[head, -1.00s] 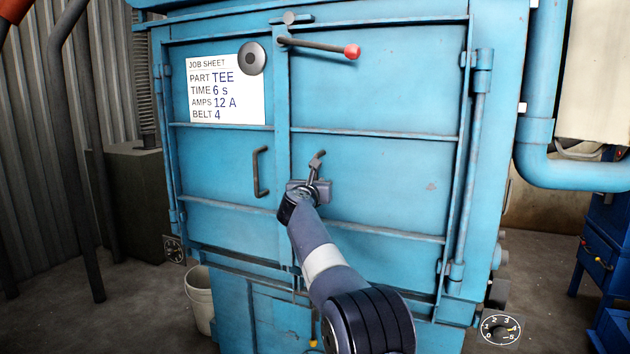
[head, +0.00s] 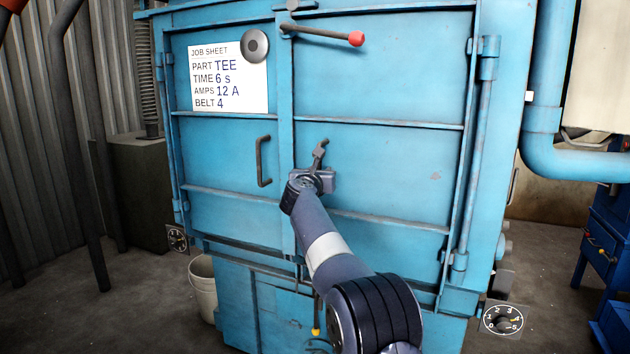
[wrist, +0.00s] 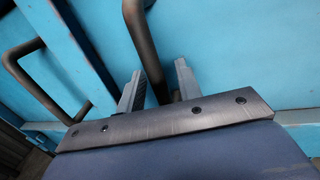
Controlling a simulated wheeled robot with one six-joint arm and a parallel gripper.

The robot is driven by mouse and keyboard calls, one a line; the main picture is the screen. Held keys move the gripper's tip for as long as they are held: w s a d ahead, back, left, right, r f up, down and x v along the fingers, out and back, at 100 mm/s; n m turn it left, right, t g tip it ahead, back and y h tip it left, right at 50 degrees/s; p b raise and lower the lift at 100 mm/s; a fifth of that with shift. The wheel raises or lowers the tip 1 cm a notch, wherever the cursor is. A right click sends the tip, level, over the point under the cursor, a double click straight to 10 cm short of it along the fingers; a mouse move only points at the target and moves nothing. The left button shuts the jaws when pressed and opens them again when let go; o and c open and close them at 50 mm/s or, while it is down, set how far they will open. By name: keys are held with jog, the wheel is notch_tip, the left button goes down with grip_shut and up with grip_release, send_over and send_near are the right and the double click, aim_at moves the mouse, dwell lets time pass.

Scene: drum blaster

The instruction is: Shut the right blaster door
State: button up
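The right blaster door (head: 390,165) is a blue panel that looks flush or nearly flush with the left blaster door (head: 222,150); I cannot tell whether a small gap remains. Its dark bar handle (head: 320,150) stands near the door's left edge, its lower part hidden by my gripper. My gripper (head: 318,172) is at that handle. In the wrist view, the handle (wrist: 140,30) passes between the two grey fingers, close to the left one, with space before the right one. The fingers are open around it.
A white bucket (head: 203,285) stands at lower left. A blue pipe (head: 545,120) runs at right.

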jog(key=b+v, duration=0.3)
jog(key=v, duration=0.7)
jog(key=shift+p+x, duration=1.9)
jog(key=shift+x, duration=3.45)
